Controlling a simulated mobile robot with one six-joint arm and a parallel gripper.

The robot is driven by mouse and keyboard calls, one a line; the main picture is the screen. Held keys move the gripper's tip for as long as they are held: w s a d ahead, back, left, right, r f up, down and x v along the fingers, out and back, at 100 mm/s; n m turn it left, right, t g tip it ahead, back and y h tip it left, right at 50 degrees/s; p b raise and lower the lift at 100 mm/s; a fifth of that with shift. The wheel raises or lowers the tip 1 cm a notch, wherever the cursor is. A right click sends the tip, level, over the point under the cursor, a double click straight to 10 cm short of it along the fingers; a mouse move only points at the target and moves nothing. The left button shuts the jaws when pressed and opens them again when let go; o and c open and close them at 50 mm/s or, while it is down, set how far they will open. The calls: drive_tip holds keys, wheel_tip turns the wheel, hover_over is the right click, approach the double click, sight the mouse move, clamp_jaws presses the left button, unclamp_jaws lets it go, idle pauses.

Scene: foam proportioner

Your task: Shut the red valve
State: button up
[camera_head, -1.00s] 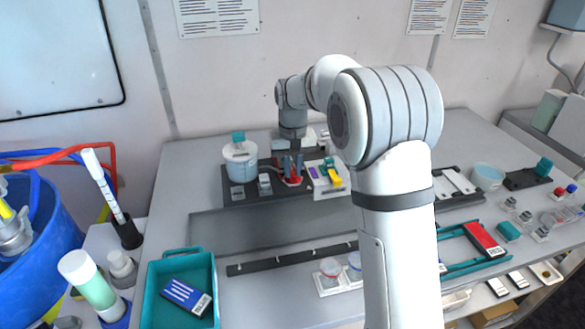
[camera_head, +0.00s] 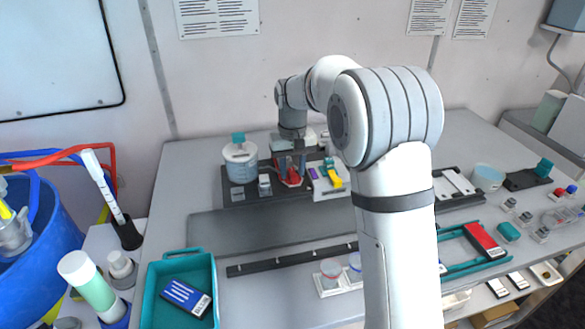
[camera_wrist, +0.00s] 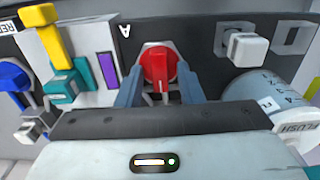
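The red valve (camera_wrist: 158,68) has a red handle on a grey and red mount, set on a dark panel marked "A" in the wrist view. In the head view the valve (camera_head: 291,178) sits low at the fingertips, partly hidden by them. My gripper (camera_wrist: 160,82) has its two blue-grey fingers apart, one on each side of the red handle. A narrow gap seems to show at each side; I cannot tell whether either finger touches it. In the head view my gripper (camera_head: 291,165) points down over the valve.
A clear beaker with a blue tint (camera_head: 241,163) stands left of the valve. A white block with a yellow lever (camera_head: 332,179) stands close on its right. In the wrist view a white knob (camera_wrist: 243,46) is to the right. The dark grey strip in front (camera_head: 270,222) is clear.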

sight(293, 173)
drive_tip(key=shift+o, duration=0.3)
wheel_tip(293, 173, up, 8)
drive_tip(key=shift+f+b, duration=0.15)
drive_tip(key=shift+b, duration=0.35)
drive_tip(key=shift+s+d, duration=0.1)
drive_tip(key=s+d+r+t, duration=0.1)
drive_tip(key=s+d+r, duration=0.2)
drive_tip(key=s+d, duration=0.35)
drive_tip(key=s+d+f, duration=0.2)
drive_tip(key=s, duration=0.6)
drive_tip(key=s+d+f+m+t, duration=0.1)
drive_tip(key=s+d+f, duration=0.1)
drive_tip(key=s, duration=0.6)
drive_tip(key=s+d+f+m+t, duration=0.1)
drive_tip(key=s+d+f, duration=0.1)
drive_tip(key=s, duration=0.6)
drive_tip(key=shift+s+f, duration=0.3)
drive_tip(key=shift+s, duration=0.05)
